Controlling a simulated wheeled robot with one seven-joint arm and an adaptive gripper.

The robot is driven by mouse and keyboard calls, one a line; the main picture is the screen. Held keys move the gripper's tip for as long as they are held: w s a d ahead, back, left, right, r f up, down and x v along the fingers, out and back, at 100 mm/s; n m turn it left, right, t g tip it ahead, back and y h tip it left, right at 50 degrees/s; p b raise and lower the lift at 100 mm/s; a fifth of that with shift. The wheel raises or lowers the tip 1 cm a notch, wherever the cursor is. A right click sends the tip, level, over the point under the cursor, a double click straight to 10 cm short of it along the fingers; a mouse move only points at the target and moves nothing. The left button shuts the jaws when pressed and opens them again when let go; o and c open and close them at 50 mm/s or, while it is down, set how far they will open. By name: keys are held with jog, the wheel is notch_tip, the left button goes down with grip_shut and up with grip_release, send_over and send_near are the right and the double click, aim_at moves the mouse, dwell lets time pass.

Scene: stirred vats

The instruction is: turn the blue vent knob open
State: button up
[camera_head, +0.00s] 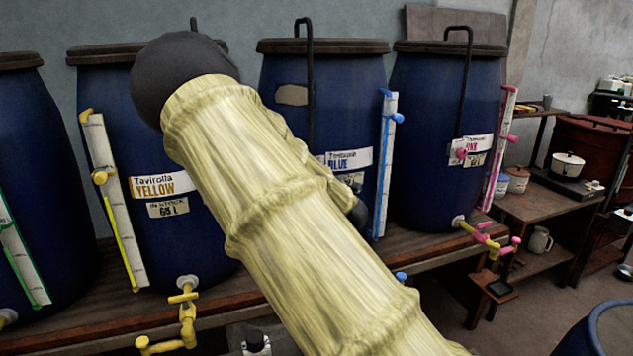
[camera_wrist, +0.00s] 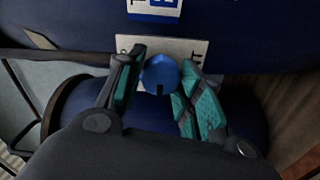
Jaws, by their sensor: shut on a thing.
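The blue vent knob (camera_wrist: 160,72) is round, with a small dark mark on its lower edge, in front of a pale label plate on a dark blue vat. My gripper (camera_wrist: 158,84) has its two teal-padded fingers on either side of the knob and is shut on it. In the head view, the vat labelled BLUE (camera_head: 283,70) stands behind my yellow-sleeved arm. The arm hides the vent knob and my gripper's fingers there.
The yellow vat (camera_head: 100,75) stands to the left and the pink-labelled vat (camera_head: 430,80) to the right. The blue vat's white gauge strip (camera_head: 385,170) and a blue tap part (camera_head: 400,276) are close to my arm. A wooden bench (camera_head: 410,245) bears the vats.

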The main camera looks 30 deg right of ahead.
dwell(0.4)
jog(key=o, duration=1)
jog(key=shift+o, duration=0.2)
jog(key=v, duration=1.2)
